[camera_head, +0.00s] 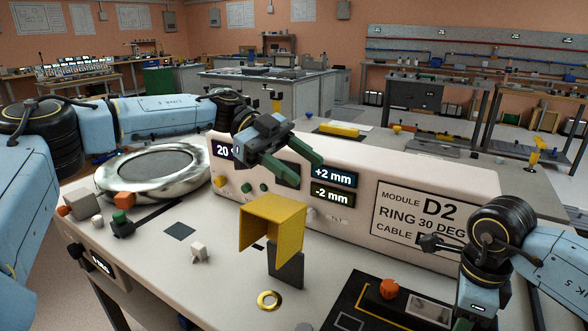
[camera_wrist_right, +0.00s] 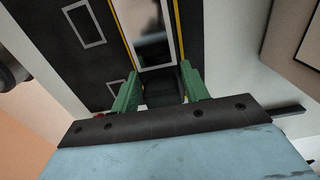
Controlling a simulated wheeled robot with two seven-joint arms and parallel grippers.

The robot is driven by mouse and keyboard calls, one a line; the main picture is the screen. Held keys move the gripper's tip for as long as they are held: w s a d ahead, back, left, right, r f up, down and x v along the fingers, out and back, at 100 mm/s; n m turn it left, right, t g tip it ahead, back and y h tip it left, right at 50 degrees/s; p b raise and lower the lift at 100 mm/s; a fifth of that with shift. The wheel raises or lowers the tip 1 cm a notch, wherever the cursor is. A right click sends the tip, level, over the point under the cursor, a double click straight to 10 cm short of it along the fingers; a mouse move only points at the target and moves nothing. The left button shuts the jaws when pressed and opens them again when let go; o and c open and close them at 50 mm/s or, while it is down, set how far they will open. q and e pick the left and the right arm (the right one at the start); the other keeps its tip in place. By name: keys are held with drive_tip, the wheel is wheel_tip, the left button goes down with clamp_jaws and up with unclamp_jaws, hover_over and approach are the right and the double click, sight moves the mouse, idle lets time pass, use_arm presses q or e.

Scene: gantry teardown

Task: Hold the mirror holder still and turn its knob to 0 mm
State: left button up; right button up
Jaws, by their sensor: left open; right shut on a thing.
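The mirror holder, with a pale mirror plate (camera_head: 430,311), sits on a black rail base at the lower right of the head view. Its orange knob (camera_head: 388,288) stands on it, with nothing touching it. In the right wrist view the mirror plate (camera_wrist_right: 150,28) runs up from a dark block. My right gripper (camera_wrist_right: 160,88) is shut with its green fingers either side of that dark block; its tips are mostly out of the head view. My left gripper (camera_head: 305,170) is open and empty, in front of the cream module and well away from the knob.
The cream module (camera_head: 290,206) spans the table's back, with displays reading 20, +2 mm and -2 mm. A yellow bracket (camera_head: 275,220) on a dark stand rises between my left gripper and the holder. A brass ring (camera_head: 268,307) lies in front. A round metal ring (camera_head: 118,178) sits left.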

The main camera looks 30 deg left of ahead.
use_arm(q)
drive_tip(key=a+f+n+t+h, duration=0.2)
drive_tip(key=a+f+t, duration=0.2)
drive_tip(key=a, duration=0.7)
drive_tip(key=shift+s+a+h, duration=0.2)
drive_tip(key=shift+s+h, duration=0.15)
drive_tip(key=shift+h, duration=0.05)
drive_tip(key=w+d+r+m+g+y, duration=0.25)
drive_tip(key=d+r+m+y, duration=0.2)
drive_tip(key=d+m, duration=0.6)
drive_tip(key=m+y, duration=1.2)
drive_tip(key=m, duration=0.6)
approach(390, 284)
drive_tip(key=shift+n, duration=0.25)
wheel_tip(390, 284, down, 9)
drive_tip(key=shift+w+d, duration=0.1)
drive_tip(key=shift+w, duration=0.1)
